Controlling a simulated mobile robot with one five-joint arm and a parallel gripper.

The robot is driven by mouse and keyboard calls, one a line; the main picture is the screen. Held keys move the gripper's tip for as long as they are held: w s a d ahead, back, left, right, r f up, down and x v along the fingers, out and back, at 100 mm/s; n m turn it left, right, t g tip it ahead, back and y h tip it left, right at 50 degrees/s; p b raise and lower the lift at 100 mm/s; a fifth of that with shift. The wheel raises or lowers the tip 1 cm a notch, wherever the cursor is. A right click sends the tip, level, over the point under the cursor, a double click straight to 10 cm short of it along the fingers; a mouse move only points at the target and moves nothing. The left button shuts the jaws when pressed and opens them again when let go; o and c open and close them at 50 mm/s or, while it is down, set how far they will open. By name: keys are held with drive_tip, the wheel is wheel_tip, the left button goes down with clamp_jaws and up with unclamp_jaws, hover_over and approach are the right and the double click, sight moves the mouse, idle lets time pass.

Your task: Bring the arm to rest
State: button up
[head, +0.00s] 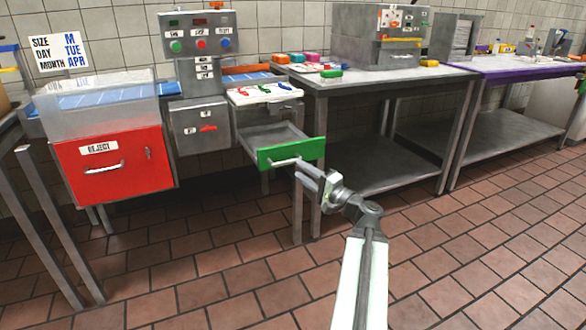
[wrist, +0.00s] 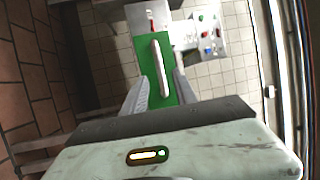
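My gripper (head: 307,174) is in front of the green-fronted drawer (head: 305,150), close to its pale bar handle (head: 284,162). In the wrist view my gripper's two fingers (wrist: 162,90) are spread apart. The handle (wrist: 159,68) shows between and beyond them, and no grip on it can be seen. The drawer stands pulled out, and its grey inside shows empty in the head view. My arm reaches up from the bottom of the head view. Whether a fingertip touches the handle I cannot tell.
Left of the drawer is a red REJECT bin (head: 115,165) under a clear cover. A control panel (head: 199,36) with coloured buttons stands behind. A grey table (head: 345,80) with a machine is at the right. The tiled floor (head: 460,240) at the right is clear.

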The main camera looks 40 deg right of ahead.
drive_tip(key=shift+s+d, duration=0.1)
drive_tip(key=shift+s, duration=0.5)
